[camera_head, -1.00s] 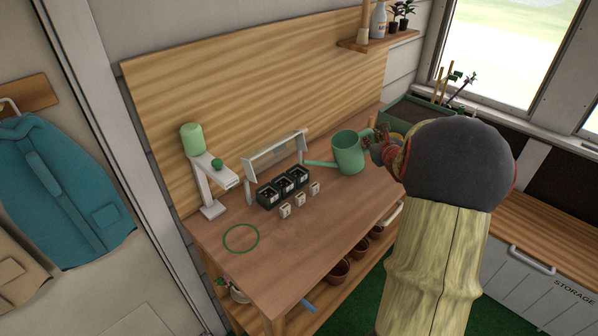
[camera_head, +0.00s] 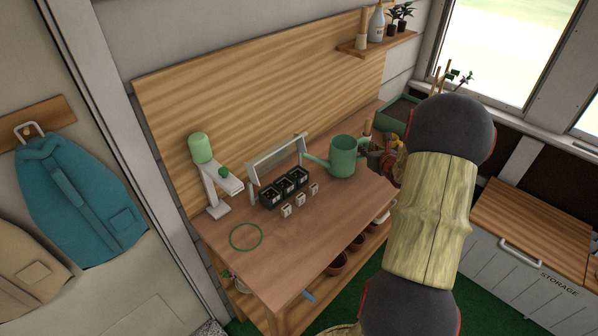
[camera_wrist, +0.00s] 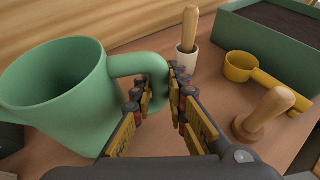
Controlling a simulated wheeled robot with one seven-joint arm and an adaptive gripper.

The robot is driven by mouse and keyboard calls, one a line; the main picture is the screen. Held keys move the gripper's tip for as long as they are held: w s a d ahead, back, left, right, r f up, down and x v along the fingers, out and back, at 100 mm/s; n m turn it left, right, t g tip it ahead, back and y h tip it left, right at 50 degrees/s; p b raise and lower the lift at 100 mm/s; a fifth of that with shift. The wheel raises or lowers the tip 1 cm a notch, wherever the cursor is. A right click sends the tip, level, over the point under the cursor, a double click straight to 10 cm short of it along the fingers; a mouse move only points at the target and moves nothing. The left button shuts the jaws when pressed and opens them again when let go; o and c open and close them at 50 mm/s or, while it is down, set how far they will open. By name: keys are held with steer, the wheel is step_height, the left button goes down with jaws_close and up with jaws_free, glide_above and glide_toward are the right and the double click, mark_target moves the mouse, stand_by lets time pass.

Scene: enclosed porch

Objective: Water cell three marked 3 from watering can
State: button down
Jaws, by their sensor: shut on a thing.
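The green watering can (camera_head: 342,157) stands upright over the right part of the wooden bench; I cannot tell if it touches the top. Its spout points left, toward the seedling cells. My gripper (camera_wrist: 158,88) is shut on the can's handle (camera_wrist: 140,64), with the can body (camera_wrist: 62,95) to its left in the wrist view. In the head view my arm partly hides the gripper. A row of three dark cells (camera_head: 284,188) sits left of the can. Small white markers (camera_head: 300,200) stand in front of them; their numbers are too small to read.
A white frame (camera_head: 276,158) stands behind the cells. A white stand with a green bottle (camera_head: 201,149) is on the left, near a green ring (camera_head: 246,237). A yellow scoop (camera_wrist: 250,70), a wooden-handled tool (camera_wrist: 262,115) and a green planter (camera_wrist: 270,45) lie right of the gripper.

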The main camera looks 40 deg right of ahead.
mark_target(367, 139)
steer(key=shift+d+r+p, duration=0.1)
steer(key=shift+r+p, duration=0.9)
steer(key=shift+r, duration=1.05)
